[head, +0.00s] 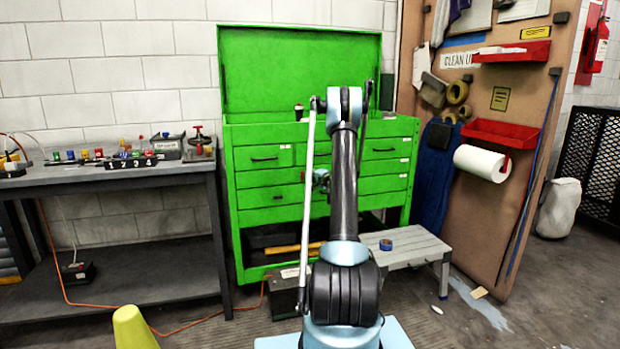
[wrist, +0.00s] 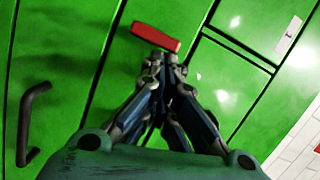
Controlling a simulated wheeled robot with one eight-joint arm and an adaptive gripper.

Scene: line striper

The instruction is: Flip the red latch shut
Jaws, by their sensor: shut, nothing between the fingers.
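The red latch (wrist: 155,37) shows in the wrist view as a short red bar, lying slightly tilted on the green front of the tool chest (wrist: 60,45). My gripper (wrist: 160,62) is shut and empty, with its fingertips just below the latch in the picture. The tips look very close to the bar; I cannot tell whether they touch it. In the head view the green chest (head: 262,180) stands against the wall with its lid raised.
A black drawer handle (wrist: 30,125) sticks out at the left in the wrist view. A workbench (head: 110,180) with small parts stands left of the chest. A grey step stool (head: 415,250) is at its right foot. A yellow-green cone (head: 132,330) stands at the front left.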

